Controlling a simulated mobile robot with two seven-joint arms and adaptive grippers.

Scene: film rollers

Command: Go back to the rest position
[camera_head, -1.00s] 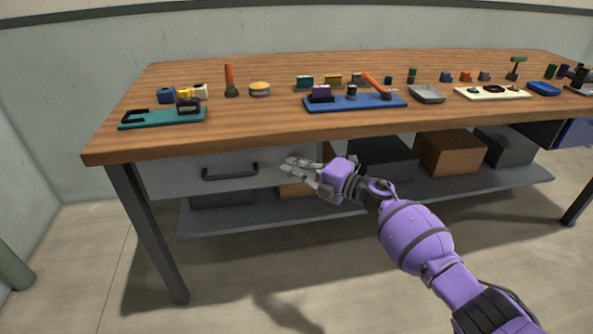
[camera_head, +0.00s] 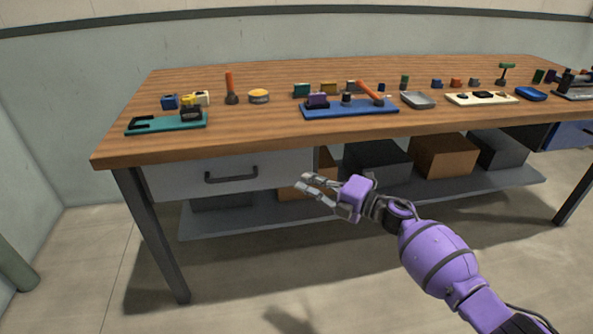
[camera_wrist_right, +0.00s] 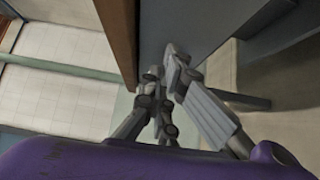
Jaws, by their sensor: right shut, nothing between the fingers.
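My right gripper (camera_head: 306,184) is in front of the workbench, below the level of its top, at the right end of the closed grey drawer (camera_head: 250,172). Its fingers point left in the head view and are shut with nothing between them. In the right wrist view the gripper's fingers (camera_wrist_right: 165,75) come together near the bench's underside. My purple right arm reaches in from the lower right. My left gripper does not show.
The wooden workbench (camera_head: 240,134) carries a teal tray (camera_head: 150,125), a blue tray (camera_head: 350,109), a grey dish (camera_head: 417,101) and many small parts. The floor in front is clear.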

